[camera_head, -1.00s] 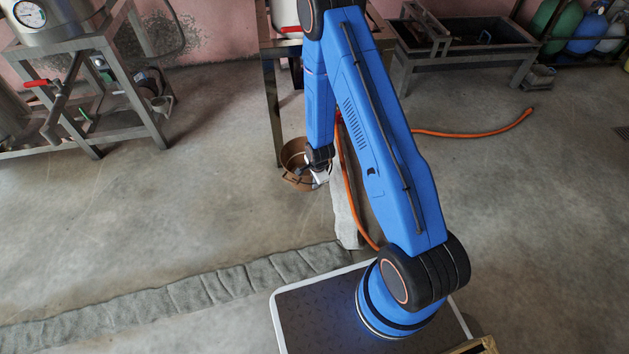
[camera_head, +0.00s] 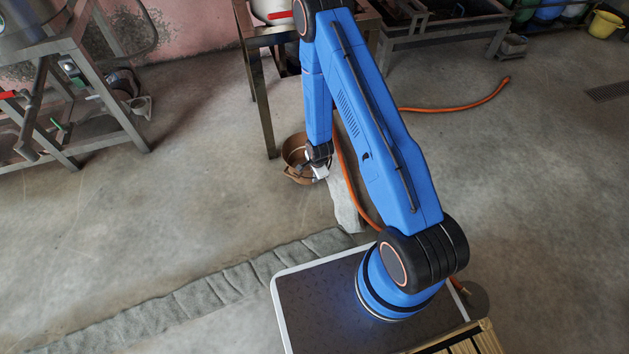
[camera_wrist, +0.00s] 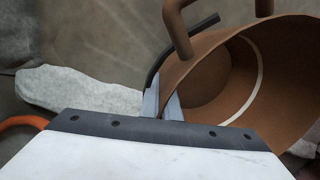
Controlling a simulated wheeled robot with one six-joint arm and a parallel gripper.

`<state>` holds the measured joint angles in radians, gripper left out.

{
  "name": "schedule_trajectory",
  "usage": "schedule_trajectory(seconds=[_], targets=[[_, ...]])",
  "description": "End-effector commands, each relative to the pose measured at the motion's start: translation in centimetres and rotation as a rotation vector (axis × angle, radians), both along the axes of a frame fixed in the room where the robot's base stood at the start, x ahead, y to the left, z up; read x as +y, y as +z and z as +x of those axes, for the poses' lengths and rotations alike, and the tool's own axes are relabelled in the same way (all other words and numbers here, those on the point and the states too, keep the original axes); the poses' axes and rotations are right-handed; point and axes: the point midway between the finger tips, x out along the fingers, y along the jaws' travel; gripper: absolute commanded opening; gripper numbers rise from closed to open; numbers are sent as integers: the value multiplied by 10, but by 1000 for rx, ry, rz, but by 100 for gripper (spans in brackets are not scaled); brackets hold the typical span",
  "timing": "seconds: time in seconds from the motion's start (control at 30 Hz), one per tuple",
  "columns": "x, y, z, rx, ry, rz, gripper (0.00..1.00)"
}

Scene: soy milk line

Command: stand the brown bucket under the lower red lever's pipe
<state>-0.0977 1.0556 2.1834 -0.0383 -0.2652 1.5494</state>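The brown bucket (camera_head: 293,160) hangs at my gripper, tilted in the wrist view (camera_wrist: 205,80). My gripper (camera_wrist: 163,103) has its two grey fingers on either side of the bucket's rim, pinching it. In the head view my gripper (camera_head: 319,172) is at the bucket's right edge. One red lever (camera_head: 8,94) is on a pipe of the metal stand at the far left. Another red lever (camera_head: 281,15) is at the white vessel on the table at top centre. The pipe outlet under the left lever is hard to make out.
A metal table (camera_head: 259,95) stands just behind the bucket, its front leg close to it. The metal stand (camera_head: 115,100) is at left. An orange hose (camera_head: 460,108) and a pale slab-like piece (camera_head: 344,205) lie on the floor. Floor at left centre is clear.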

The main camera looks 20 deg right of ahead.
Motion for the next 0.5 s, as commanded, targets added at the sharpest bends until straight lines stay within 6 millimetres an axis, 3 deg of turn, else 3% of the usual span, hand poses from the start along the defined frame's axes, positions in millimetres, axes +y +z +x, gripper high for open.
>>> schedule_trajectory(seconds=[0.2, 0.5], targets=[[0, -27, -1, 1, 0, 0, 0], [0, -30, 0, 0, 0, 0, 0]])
